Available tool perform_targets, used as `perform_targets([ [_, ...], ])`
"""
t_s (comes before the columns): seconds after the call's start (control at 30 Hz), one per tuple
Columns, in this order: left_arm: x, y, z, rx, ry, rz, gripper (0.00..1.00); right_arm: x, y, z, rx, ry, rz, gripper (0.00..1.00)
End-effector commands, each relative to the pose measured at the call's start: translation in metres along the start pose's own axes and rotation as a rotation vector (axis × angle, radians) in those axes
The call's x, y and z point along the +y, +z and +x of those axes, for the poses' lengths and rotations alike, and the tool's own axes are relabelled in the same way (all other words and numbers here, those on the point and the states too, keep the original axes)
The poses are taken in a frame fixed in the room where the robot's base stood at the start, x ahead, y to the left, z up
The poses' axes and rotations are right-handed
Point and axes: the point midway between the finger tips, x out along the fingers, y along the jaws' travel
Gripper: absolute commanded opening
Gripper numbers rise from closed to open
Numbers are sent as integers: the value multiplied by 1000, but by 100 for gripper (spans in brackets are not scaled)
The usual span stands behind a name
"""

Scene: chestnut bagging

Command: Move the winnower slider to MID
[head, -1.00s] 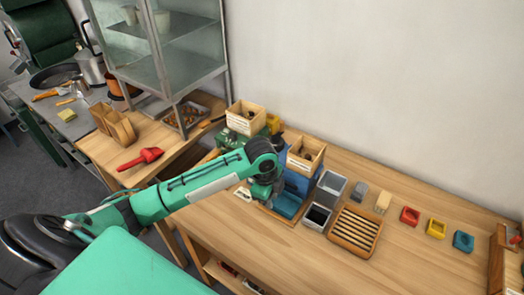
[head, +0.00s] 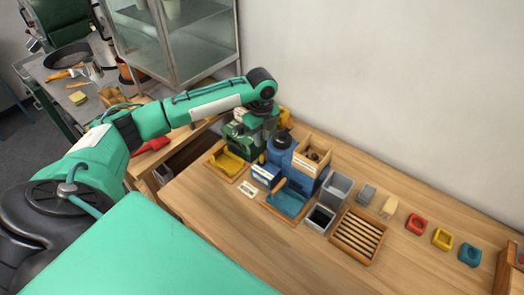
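Two small machines stand side by side on the wooden table; I cannot tell which is the winnower. A green machine (head: 241,139) has a yellow tray (head: 227,164) at its front. A blue machine (head: 280,150) has a wooden hopper box (head: 312,156) and a blue tray (head: 289,199). No slider or its markings can be made out. My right gripper is out of view.
Right of the machines are grey bins (head: 336,190), a slatted wooden tray (head: 357,236), and red (head: 416,224), yellow (head: 442,239) and blue (head: 470,255) small blocks. A glass cabinet (head: 180,40) stands behind my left arm. The front table is mostly clear.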

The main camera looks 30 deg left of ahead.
Motion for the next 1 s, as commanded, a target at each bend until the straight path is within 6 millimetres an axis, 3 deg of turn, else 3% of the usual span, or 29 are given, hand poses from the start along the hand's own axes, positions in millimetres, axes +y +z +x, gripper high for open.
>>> perform_targets([
  [0.2, 1, -1, 45, 0, 4, -1, 23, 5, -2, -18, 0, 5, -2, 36],
  [0.43, 0, -1, 77, 0, 1, -1, 23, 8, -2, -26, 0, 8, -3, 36],
  [0.83, 0, -1, 86, 0, -1, 0, 23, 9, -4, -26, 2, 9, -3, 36],
  [0.97, 0, -1, 86, 0, 0, 0, 0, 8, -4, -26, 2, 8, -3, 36],
  [1.0, 0, -1, 86, 0, 0, 0, 0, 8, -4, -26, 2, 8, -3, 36],
])
